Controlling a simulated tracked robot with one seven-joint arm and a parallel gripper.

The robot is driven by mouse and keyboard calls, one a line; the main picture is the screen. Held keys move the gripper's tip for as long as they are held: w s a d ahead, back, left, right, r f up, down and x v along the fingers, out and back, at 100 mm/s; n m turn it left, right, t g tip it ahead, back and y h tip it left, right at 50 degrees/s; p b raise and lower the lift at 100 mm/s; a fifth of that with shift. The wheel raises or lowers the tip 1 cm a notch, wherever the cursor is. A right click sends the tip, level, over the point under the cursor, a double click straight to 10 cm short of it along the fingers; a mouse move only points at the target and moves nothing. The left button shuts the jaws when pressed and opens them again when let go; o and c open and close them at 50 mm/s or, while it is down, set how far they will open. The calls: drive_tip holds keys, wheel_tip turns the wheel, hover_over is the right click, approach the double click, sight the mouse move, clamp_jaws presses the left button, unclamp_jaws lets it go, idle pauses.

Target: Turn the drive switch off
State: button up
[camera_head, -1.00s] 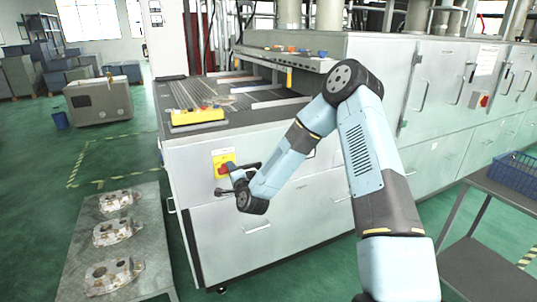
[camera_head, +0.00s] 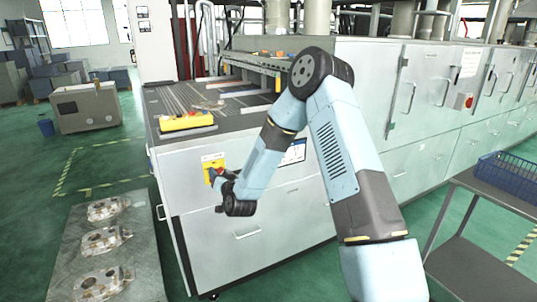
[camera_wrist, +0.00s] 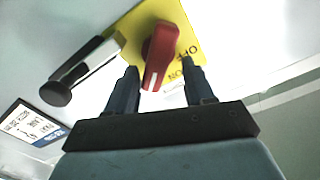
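The drive switch is a red rotary handle (camera_wrist: 160,52) on a yellow plate (camera_wrist: 140,25). In the wrist view, its long end points down and slightly left, into the space between my fingers. The plate's OFF and ON lettering appears upside down, to the right of the handle. My gripper (camera_wrist: 160,88) is open, one dark finger on each side of the handle; I cannot tell whether either touches it. In the head view, the yellow plate (camera_head: 213,163) is on the grey machine's front, and my gripper (camera_head: 222,180) covers most of the handle.
A black-ended cylindrical handle (camera_wrist: 78,75) sticks out left of the switch in the wrist view. The grey machine (camera_head: 240,225) has a yellow control box (camera_head: 187,121) on top. Castings lie on a table (camera_head: 140,245) at left; a cart (camera_head: 470,270) stands at right.

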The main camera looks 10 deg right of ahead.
drive_tip(key=s+d+n, duration=0.3)
drive_tip(key=s+n, duration=0.2)
drive_tip(key=s, duration=0.8)
drive_tip(key=s+d+r+g+h, duration=0.1)
drive_tip(key=s+d+r+g, duration=0.2)
drive_tip(key=r, duration=0.5)
drive_tip(key=s+d+r+g+h, duration=0.2)
drive_tip(key=s+d+r+g, duration=0.2)
drive_tip(key=d+r, duration=0.4)
drive_tip(key=shift+s+d+r, duration=0.3)
drive_tip(key=shift+s+r, duration=0.05)
drive_tip(key=shift+r, duration=0.3)
idle(0.7)
